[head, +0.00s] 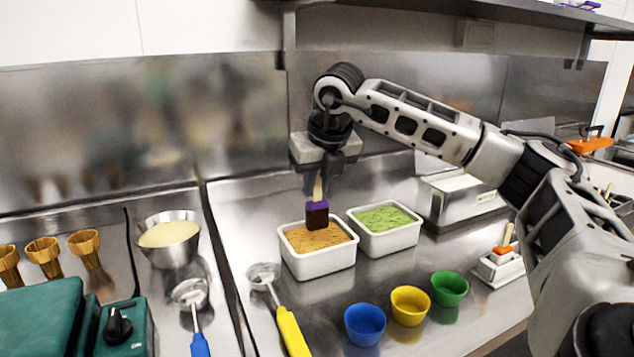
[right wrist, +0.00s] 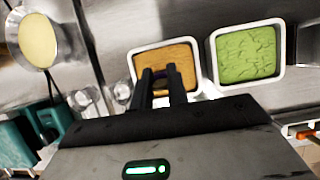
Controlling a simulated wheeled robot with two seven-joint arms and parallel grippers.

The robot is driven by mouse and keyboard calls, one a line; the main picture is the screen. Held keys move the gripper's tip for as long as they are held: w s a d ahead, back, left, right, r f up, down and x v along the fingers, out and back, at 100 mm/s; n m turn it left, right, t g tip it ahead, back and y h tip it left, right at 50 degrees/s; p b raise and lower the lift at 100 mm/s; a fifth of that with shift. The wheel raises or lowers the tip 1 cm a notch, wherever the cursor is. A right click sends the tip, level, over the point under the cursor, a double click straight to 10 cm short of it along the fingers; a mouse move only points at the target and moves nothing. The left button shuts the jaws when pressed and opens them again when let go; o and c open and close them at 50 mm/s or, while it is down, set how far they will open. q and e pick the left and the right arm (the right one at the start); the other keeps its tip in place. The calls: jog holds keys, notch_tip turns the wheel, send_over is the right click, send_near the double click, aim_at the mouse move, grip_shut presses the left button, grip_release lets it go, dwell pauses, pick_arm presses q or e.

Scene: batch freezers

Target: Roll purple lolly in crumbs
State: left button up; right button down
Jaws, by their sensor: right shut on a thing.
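The purple lolly (head: 317,214) hangs upright, stick up, with a purple band above a dark brown lower part. My right gripper (head: 318,186) is shut on its stick. The lolly is over the white tub of tan crumbs (head: 318,270), in front of its back part; I cannot tell whether its tip touches the crumbs. In the right wrist view the gripper fingers (right wrist: 163,76) reach over the crumb tub (right wrist: 137,73), and a bit of purple shows between them. My left gripper is not in view.
A tub of green topping (head: 385,218) stands right beside the crumbs. Blue (head: 365,325), yellow (head: 410,306) and green (head: 449,289) bowls stand in front. A small white holder (head: 500,270) with an orange lolly is at right. A cream bowl (head: 170,240) and scoops lie left.

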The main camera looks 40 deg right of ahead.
aim_at(319, 202)
jog(key=shift+w+f, duration=0.1)
jog(key=shift+f, duration=0.05)
dwell(0.4)
jog(key=shift+f+b, duration=1.25)
jog(key=shift+f, duration=0.15)
jog(key=shift+f+b, duration=1.2)
jog(key=shift+f, duration=0.3)
jog(key=shift+d, duration=0.1)
